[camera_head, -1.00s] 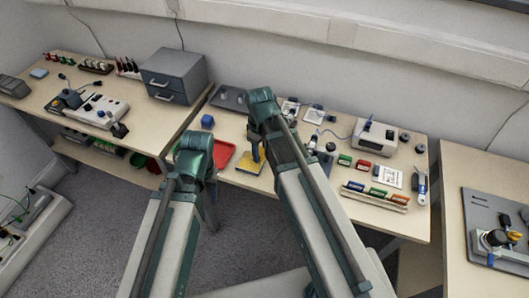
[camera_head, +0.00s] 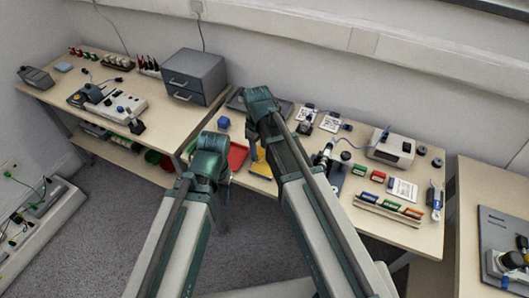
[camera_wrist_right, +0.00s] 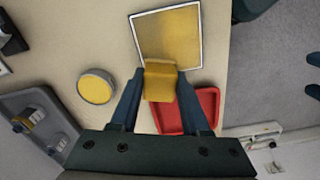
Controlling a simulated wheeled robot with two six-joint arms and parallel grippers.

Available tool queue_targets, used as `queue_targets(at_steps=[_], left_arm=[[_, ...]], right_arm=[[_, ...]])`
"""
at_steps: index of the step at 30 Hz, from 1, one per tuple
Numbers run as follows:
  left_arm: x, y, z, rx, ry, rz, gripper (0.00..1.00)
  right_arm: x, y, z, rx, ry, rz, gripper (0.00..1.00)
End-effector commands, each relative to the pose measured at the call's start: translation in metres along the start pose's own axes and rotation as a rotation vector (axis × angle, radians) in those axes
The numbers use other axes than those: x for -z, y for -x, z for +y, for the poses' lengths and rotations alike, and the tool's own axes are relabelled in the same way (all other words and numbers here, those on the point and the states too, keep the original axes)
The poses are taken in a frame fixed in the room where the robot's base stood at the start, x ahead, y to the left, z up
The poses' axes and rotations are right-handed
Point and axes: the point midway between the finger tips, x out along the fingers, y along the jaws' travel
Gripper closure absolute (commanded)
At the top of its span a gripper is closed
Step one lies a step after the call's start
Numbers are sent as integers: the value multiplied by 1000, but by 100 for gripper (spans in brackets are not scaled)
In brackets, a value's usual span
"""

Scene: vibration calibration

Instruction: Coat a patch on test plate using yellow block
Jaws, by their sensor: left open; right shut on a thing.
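The test plate, a yellow square with a white border, lies on the bench in the right wrist view (camera_wrist_right: 165,36); in the head view (camera_head: 261,169) it is partly hidden by my right arm. My right gripper (camera_wrist_right: 160,92) is shut on the yellow block (camera_wrist_right: 160,81), which overlaps the plate's near edge in that view. I cannot tell whether block and plate touch. In the head view my right gripper (camera_head: 252,150) shows small over the plate. My left gripper's fingertips (camera_wrist_right: 314,76) show apart at the wrist view's right edge, off the bench; my arm hides this gripper in the head view.
A round yellow-topped tin (camera_wrist_right: 96,87) stands beside the plate. A red tray (camera_wrist_right: 205,101) lies close to the gripper, and a grey tray (camera_wrist_right: 22,103) with parts is at left.

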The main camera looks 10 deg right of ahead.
Motion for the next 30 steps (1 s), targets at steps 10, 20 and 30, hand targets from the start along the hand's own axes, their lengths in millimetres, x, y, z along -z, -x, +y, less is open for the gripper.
queue_targets(at_steps=[10,20,30], left_arm=[[0,-2,0,0,0,0,50],[0,-2,0,0,0,0,50],[0,0,0,0,0,0,50]], right_arm=[[3,-2,-1,0,0,0,100],[-16,-2,3,0,0,-2,100],[-36,0,10,0,1,-1,100]])
